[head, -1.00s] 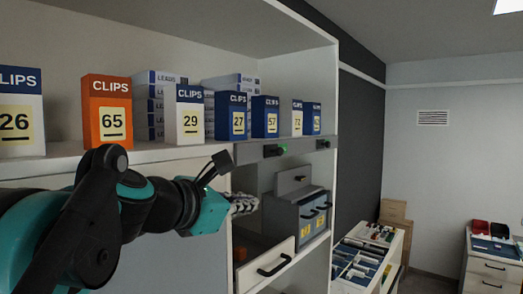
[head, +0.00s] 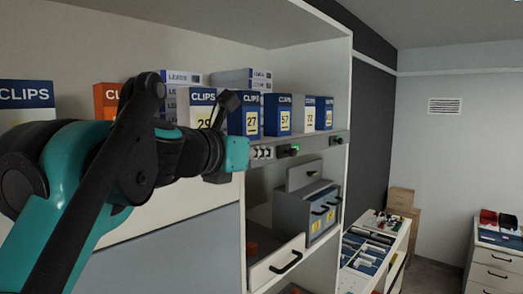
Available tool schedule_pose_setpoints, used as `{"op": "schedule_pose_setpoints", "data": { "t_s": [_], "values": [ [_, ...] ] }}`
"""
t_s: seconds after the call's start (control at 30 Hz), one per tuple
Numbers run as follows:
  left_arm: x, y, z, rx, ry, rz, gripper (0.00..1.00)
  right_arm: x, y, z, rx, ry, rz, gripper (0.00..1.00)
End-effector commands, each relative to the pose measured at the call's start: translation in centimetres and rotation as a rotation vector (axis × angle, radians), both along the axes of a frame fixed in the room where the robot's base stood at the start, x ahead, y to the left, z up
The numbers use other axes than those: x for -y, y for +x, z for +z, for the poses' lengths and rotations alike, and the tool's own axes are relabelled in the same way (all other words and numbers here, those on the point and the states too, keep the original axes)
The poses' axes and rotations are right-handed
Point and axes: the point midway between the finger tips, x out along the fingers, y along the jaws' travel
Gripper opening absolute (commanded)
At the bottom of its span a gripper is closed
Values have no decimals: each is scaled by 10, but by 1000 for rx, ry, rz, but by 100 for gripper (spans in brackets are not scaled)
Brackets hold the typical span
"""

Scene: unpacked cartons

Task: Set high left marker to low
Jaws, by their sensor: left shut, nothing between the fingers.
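A grey rail runs along the front edge of the upper shelf. A dark marker with a green part (head: 288,150) sits on the rail, and a second, smaller one (head: 337,140) is farther right. My left gripper (head: 265,153) is shut and empty, at rail height just left of the nearer marker. A small gap seems to show between fingertips and marker; I cannot tell whether they touch. The gripper and arm hide the rail's left part. My right gripper is not in view.
Blue and white CLIPS boxes (head: 246,115) stand in a row above the rail, with an orange one (head: 105,98) partly behind my arm. Below are a grey drawer unit (head: 293,213) and an open white drawer (head: 277,268). Free room lies right of the shelf.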

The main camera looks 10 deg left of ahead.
Motion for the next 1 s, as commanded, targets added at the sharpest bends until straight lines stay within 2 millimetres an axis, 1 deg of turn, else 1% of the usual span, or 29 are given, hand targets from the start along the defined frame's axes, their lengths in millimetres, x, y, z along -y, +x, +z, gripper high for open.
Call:
{"op": "schedule_pose_setpoints", "data": {
  "t_s": [0.03, 0.1, 0.3, 0.4, 0.5, 0.7, 1.0],
  "values": [
    [6, 10, 0, 0, -1, -4, 0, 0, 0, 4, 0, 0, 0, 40],
    [13, 24, -2, 1, 1, -2, 0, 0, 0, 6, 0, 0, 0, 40],
    [31, 61, -9, 0, 0, -3, 0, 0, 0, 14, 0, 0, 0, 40],
    [37, 75, -11, 0, 1, -1, 0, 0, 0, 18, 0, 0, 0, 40],
    [42, 85, -14, 0, 1, -1, 0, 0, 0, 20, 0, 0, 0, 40],
    [47, 94, -16, 0, 1, -1, 0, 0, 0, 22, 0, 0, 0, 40],
    [47, 95, -17, 0, 1, 0, 0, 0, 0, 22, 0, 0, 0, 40]
  ]
}}
